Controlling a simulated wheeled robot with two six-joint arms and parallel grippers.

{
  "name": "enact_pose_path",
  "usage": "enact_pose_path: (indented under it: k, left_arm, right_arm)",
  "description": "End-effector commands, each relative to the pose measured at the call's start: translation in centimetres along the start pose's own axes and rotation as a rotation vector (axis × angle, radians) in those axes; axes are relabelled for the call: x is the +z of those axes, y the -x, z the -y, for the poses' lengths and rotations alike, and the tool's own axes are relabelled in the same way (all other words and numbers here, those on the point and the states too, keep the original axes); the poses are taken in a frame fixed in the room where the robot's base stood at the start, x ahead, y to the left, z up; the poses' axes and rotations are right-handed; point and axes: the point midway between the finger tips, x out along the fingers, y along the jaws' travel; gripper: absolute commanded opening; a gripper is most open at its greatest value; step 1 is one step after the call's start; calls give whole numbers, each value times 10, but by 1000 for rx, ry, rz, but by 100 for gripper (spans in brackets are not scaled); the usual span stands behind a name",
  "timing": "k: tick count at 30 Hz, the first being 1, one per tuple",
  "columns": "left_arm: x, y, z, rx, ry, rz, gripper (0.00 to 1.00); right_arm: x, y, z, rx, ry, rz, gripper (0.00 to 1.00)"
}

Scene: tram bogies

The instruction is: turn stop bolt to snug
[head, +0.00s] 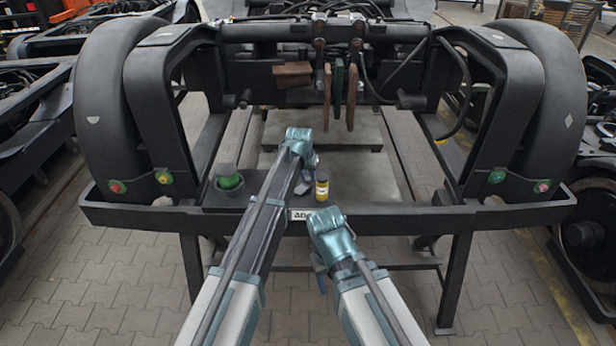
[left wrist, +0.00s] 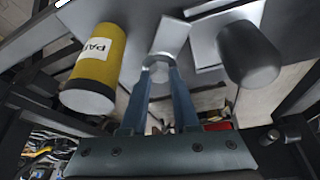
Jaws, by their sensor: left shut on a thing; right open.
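My left gripper (head: 300,150) is over the dark shelf at the middle of the bogie frame, its fingertips hidden in the head view. In the left wrist view its two blue fingers (left wrist: 161,72) are shut on a small grey metal piece (left wrist: 162,62) beside a silver plate. I cannot tell for sure whether this piece is the stop bolt. My right gripper (head: 321,274) is open, lower and nearer, in front of the frame's front beam (head: 420,214). It seems to hold nothing.
A yellow container (head: 322,188) with a black cap stands right of my left gripper; its label shows in the wrist view (left wrist: 94,62). A green item (head: 228,178) sits in a dark bowl at left. A dark rounded cylinder (left wrist: 248,54) is close to the left fingers.

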Motion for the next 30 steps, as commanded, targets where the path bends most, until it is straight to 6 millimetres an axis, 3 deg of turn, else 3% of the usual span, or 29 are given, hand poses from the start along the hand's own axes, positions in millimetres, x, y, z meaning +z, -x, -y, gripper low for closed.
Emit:
enact_pose_path:
  k: [15,30]
  left_arm:
    - [-1,0,3,152,-365,2,0]
    - [-1,0,4,214,-518,1,0]
  right_arm:
    - [0,0,0,0,0,0,50]
    - [0,0,0,0,0,0,50]
